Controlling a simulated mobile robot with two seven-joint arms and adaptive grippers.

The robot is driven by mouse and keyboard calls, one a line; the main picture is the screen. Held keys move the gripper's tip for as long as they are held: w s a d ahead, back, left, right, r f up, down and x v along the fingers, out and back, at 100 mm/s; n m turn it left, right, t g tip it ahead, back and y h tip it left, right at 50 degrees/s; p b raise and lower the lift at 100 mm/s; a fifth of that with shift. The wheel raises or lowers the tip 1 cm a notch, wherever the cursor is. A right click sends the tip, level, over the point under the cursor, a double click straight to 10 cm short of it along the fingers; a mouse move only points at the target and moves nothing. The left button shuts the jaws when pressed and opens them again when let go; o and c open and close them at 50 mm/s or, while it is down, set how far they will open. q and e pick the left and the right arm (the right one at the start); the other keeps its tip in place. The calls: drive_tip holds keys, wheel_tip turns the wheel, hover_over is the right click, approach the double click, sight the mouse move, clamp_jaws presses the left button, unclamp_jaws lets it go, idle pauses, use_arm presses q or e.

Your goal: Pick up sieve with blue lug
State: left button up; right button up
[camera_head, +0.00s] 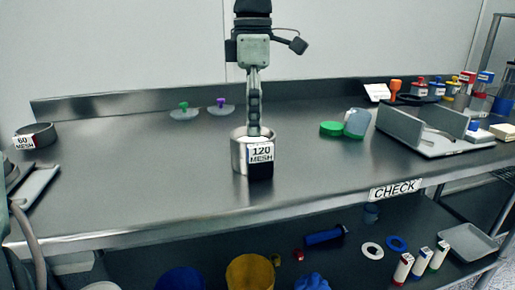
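A round metal sieve (239,157) labelled 120 MESH stands at the middle of the steel bench. Its label faces me, with a very dark lug (261,172) below it; I cannot tell whether this is blue. A second ring-shaped sieve (39,138), labelled 60 MESH, sits at the far left, and no blue lug shows on it. A gripper, which I take for my right one (253,131), points straight down, its fingertips at the 120 sieve's rim above the label. The fingers are seen edge-on, so their gap and any contact are hidden. My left gripper is not in view.
A grey tray (36,196) lies at the left edge. Green-knobbed (184,111) and purple-knobbed (221,107) lids lie behind. A jar (356,123), a green lid (331,129) and a grey stand (415,131) are at right. The bench's front edge bears a CHECK label (395,190).

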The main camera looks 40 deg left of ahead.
sight(253, 139)
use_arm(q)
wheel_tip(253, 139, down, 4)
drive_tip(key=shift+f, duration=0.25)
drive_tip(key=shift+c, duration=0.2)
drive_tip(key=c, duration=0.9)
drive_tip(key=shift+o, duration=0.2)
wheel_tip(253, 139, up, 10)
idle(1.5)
